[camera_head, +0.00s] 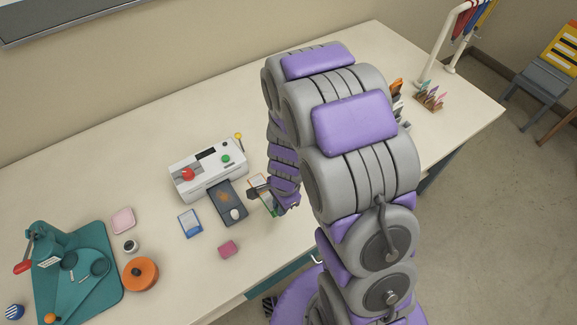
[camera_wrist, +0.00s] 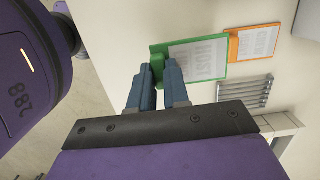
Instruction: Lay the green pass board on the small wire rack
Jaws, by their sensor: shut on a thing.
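The green pass board (camera_wrist: 208,70) has a green border around a pale printed face. In the wrist view my gripper (camera_wrist: 158,68) is shut on its green end, and the board stretches away to the right of the fingers. In the head view my gripper (camera_head: 268,194) is low over the table, right of the white machine, with part of a card-like board at it. The small wire rack (camera_wrist: 246,92), a row of silver bars, shows in the wrist view below and right of the board, apart from it. I cannot make the rack out in the head view.
An orange-framed card (camera_wrist: 252,42) lies beyond the board. The white machine (camera_head: 207,170) with red and green knobs stands left of my gripper, a dark tray (camera_head: 228,196) in front. A blue card (camera_head: 190,223) and a pink block (camera_head: 229,249) lie nearby.

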